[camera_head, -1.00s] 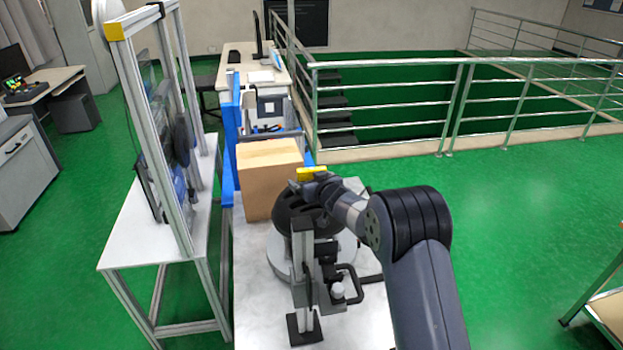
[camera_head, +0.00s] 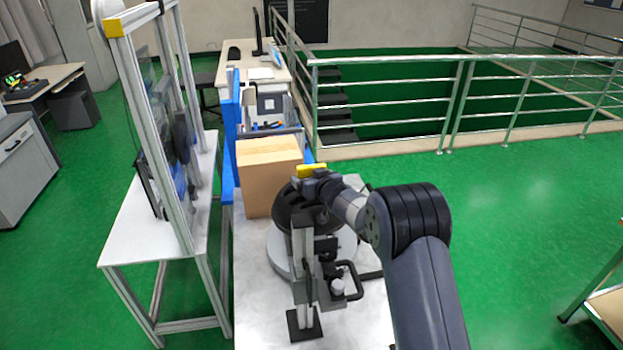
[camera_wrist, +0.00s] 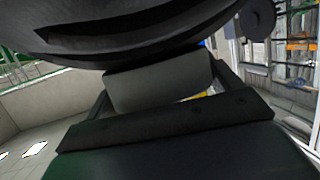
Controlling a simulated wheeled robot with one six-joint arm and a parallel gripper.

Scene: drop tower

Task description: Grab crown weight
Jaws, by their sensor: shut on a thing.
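A dark, domed weight (camera_head: 289,205), which I take for the crown weight, is above a round pale base (camera_head: 283,262) on the white table. My gripper (camera_head: 314,178) is at the top of the dome, by a yellow piece (camera_head: 311,169). In the wrist view a grey block (camera_wrist: 160,85) lies between the fingers of my gripper (camera_wrist: 165,95), under the dark curved body (camera_wrist: 140,30). My gripper is shut on this part. My arm hides the dome's right side, and I cannot tell whether the dome touches the base.
A cardboard box (camera_head: 268,185) stands close behind the dome. A metal post stand (camera_head: 303,270) and a black bracket (camera_head: 345,285) are in front. A tall aluminium frame (camera_head: 150,130) stands at left. Railings (camera_head: 460,100) are behind; green floor is open at right.

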